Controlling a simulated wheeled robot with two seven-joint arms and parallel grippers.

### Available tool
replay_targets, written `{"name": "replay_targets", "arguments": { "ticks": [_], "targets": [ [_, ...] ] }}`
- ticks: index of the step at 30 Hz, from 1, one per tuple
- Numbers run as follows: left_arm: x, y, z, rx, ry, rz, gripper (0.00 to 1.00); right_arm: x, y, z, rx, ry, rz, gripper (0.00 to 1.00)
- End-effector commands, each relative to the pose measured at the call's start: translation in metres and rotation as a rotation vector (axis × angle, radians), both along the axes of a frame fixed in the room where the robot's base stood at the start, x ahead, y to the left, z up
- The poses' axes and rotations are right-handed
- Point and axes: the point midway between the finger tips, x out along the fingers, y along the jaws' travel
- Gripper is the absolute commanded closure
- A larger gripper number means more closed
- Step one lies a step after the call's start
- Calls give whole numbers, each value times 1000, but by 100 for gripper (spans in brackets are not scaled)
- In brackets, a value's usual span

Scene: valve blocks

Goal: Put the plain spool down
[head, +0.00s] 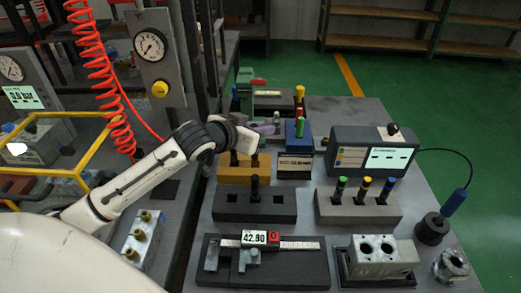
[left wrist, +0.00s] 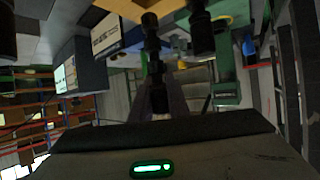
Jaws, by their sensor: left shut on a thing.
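My left gripper (head: 241,143) is over the tan block (head: 232,175) at the back left of the bench. It is shut on a dark, stepped spool, the plain spool (left wrist: 154,62), seen in the middle of the left wrist view. In the head view the gripper largely hides the held spool, and I cannot tell whether its end touches anything. Another dark spool (head: 255,188) stands upright in the black block (head: 228,207) in front. Spools with green, yellow and blue tops stand in the grey block (head: 335,209). My right gripper is not in view.
A caliper (head: 253,239) lies on a dark base in front. A small labelled box (head: 295,166) is beside the tan block. A cable-linked probe stands at the right edge.

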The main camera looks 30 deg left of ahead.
Motion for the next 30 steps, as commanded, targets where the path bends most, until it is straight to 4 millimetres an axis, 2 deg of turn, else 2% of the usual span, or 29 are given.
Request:
{"name": "replay_targets", "arguments": {
  "ticks": [4, 13, 24, 25, 26, 30],
  "targets": [
    [0, 0, -13, -1, -3, 0, 100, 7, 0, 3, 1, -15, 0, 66],
    [0, 0, -48, -1, -1, 0, 100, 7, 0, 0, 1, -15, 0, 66],
    [0, -1, -53, 0, -2, 0, 100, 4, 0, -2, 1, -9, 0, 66],
    [0, 0, -54, 0, 0, 0, 83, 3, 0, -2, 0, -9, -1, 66],
    [0, 0, -54, 0, 0, 0, 78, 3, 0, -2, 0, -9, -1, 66],
    [0, 0, -54, 0, 0, 0, 77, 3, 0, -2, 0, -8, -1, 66]
  ]
}}
